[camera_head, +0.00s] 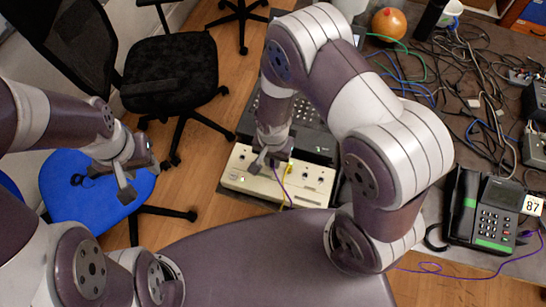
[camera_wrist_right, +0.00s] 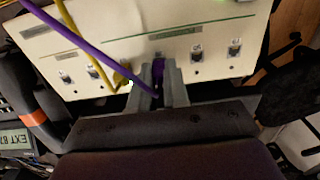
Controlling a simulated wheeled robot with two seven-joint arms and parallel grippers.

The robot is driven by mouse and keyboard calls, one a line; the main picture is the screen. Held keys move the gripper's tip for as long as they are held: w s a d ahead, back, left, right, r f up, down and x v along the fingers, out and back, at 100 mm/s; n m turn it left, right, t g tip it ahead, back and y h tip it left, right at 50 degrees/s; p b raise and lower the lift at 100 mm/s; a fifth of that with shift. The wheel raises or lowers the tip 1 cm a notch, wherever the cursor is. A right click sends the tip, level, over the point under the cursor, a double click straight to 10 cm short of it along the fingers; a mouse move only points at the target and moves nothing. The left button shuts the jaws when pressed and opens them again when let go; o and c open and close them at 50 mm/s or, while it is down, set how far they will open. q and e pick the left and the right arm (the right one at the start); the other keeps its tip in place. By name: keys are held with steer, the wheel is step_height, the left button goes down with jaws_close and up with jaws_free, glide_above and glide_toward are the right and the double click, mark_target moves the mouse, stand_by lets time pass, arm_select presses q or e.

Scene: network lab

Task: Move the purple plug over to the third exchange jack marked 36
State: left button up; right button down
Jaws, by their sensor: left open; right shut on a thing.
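The cream exchange box (camera_head: 240,178) lies on the table's left part; its face with a row of jacks fills the top of the right wrist view (camera_wrist_right: 130,45). My right gripper (camera_wrist_right: 159,82) is at this face, shut on the purple plug (camera_wrist_right: 158,70). A purple cable runs from it to the upper left. I cannot tell whether the plug sits in a jack or just in front of it. Two empty-looking jacks (camera_wrist_right: 196,53) (camera_wrist_right: 234,47) are to its right. The jack numbers are not readable. My left gripper (camera_head: 122,180) is open and empty above the blue chair.
A yellow plug (camera_wrist_right: 122,77) with a yellow cable sits just left of my right gripper. Two more jacks (camera_wrist_right: 66,78) are further left. A dark desk phone (camera_head: 485,210) with a card reading 87 (camera_head: 532,205) stands at the right. Tangled cables (camera_head: 465,90) cover the upper right.

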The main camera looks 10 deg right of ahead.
steer(key=shift+f, duration=0.3)
steer(key=c, duration=1)
jaws_free()
steer(key=shift+c, duration=0.2)
step_height(320, 180, up, 13)
steer(key=shift+f, duration=0.15)
steer(key=s+d+r+n+t, duration=0.1)
steer(key=s+d+r+n, duration=0.3)
steer(key=d+r+n, duration=0.2)
steer(key=shift+s+d+r, duration=0.15)
steer(key=shift+d+r, duration=0.35)
steer(key=shift+d, duration=0.65)
